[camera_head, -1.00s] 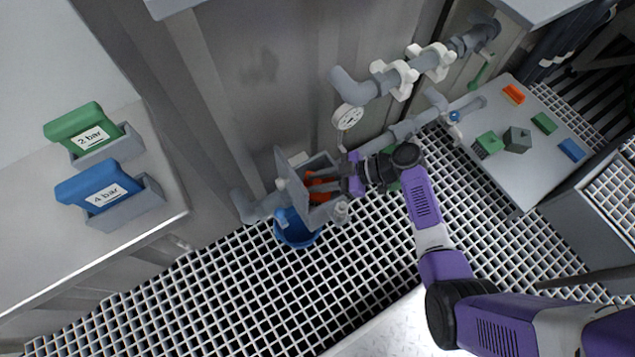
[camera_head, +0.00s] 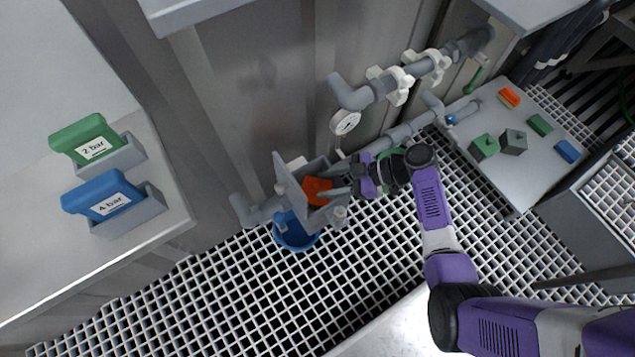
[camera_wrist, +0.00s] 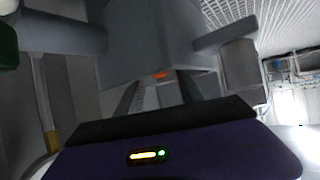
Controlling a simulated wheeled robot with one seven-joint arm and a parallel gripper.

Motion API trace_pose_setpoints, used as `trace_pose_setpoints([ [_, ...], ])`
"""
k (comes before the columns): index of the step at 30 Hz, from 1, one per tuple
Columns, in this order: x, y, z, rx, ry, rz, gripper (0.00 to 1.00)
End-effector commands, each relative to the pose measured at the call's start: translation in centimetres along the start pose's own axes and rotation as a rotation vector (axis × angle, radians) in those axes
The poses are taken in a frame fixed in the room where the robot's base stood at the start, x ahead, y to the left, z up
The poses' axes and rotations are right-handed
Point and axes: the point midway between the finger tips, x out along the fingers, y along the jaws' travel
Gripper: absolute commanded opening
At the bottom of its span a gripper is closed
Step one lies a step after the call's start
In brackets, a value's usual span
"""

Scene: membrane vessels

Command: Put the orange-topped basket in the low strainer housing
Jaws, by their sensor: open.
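The orange-topped basket (camera_head: 317,190) sits inside the low strainer housing (camera_head: 336,213), a grey box on the lower pipe. Only its orange top shows clearly in the head view; a sliver of orange (camera_wrist: 160,75) shows in the wrist view. The housing's grey lid (camera_head: 292,184) stands open on the left side. My gripper (camera_head: 334,183) is open at the right side of the housing opening, its fingers pointing left beside the orange top. In the wrist view the fingers (camera_wrist: 157,90) are spread toward the housing (camera_wrist: 155,40).
A blue bucket (camera_head: 294,232) stands on the grating under the housing. A pressure gauge (camera_head: 345,122) and upper pipe (camera_head: 385,82) are close above. A side table (camera_head: 510,180) at right holds small coloured blocks. Labelled green (camera_head: 85,137) and blue (camera_head: 103,195) blocks sit at left.

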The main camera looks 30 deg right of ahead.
Motion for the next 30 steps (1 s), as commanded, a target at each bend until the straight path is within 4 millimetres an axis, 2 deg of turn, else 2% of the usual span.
trace_pose_setpoints([
  [1, -1.3, 0.1, -0.3, 0.001, 0.000, 0.005, 0.45],
  [6, -4.8, 0.1, -0.2, 0.000, 0.000, 0.005, 0.45],
  [12, -7.5, 0.1, -0.1, 0.001, 0.000, 0.002, 0.45],
  [18, -8.4, 0.0, 0.0, 0.000, 0.000, 0.001, 0.45],
  [30, -8.4, 0.0, 0.0, 0.000, 0.000, 0.001, 0.45],
])
